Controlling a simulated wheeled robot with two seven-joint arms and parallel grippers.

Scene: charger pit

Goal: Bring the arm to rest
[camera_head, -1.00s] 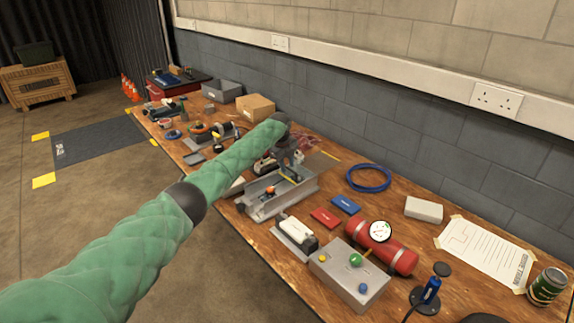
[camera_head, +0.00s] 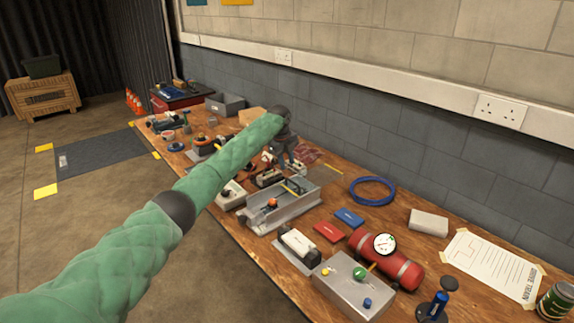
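My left arm, in a green quilted sleeve, reaches in from the lower left over the workbench (camera_head: 225,222). My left gripper (camera_head: 290,163) points down at its end, above the far end of an open grey metal tray (camera_head: 287,210) with an orange-topped part in it. The fingers are small and dark against the clutter, so I cannot tell whether they are open or hold anything. I cannot tell if they touch anything below. My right gripper is out of view.
Near the tray lie a white device (camera_head: 299,243), red card (camera_head: 328,232), blue card (camera_head: 349,217) and blue cable coil (camera_head: 372,190). A red cylinder with gauge (camera_head: 405,270) and grey button box (camera_head: 345,288) stand closer. The floor left of the bench is mostly free.

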